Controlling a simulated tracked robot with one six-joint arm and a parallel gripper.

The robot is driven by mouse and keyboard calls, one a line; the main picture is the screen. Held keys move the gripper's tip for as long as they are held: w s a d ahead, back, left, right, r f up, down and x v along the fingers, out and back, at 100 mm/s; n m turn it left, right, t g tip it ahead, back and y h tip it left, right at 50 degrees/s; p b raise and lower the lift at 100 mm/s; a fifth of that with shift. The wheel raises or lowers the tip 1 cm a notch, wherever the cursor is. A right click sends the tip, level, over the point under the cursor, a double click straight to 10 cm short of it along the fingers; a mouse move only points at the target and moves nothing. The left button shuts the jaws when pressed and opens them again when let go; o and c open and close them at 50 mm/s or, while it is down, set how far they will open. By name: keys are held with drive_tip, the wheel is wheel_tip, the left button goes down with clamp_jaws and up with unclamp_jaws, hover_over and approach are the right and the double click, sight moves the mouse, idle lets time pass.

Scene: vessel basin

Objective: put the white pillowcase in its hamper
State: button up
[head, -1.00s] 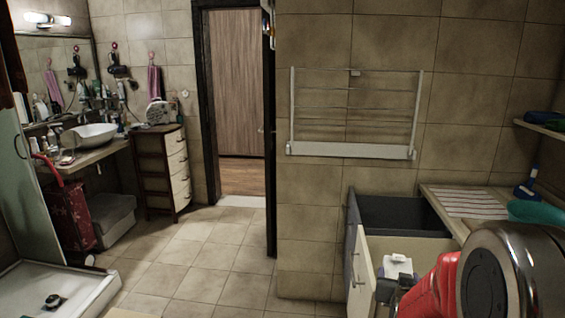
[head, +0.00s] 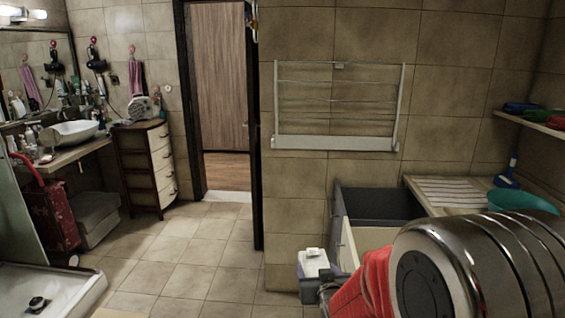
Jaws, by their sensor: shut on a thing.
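My gripper (head: 326,287) is at the lower middle, partly hidden behind my own red and silver arm. A grey block shows just below the white.
A drying rack (head: 335,143) hangs above. The tiled floor (head: 190,255) is clear toward the doorway. A shower tray (head: 60,290) is at lower left.

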drive_tip(key=s+f, duration=0.5)
drive_tip(key=f, duration=0.1)
drive_tip(key=shift+f, duration=0.1)
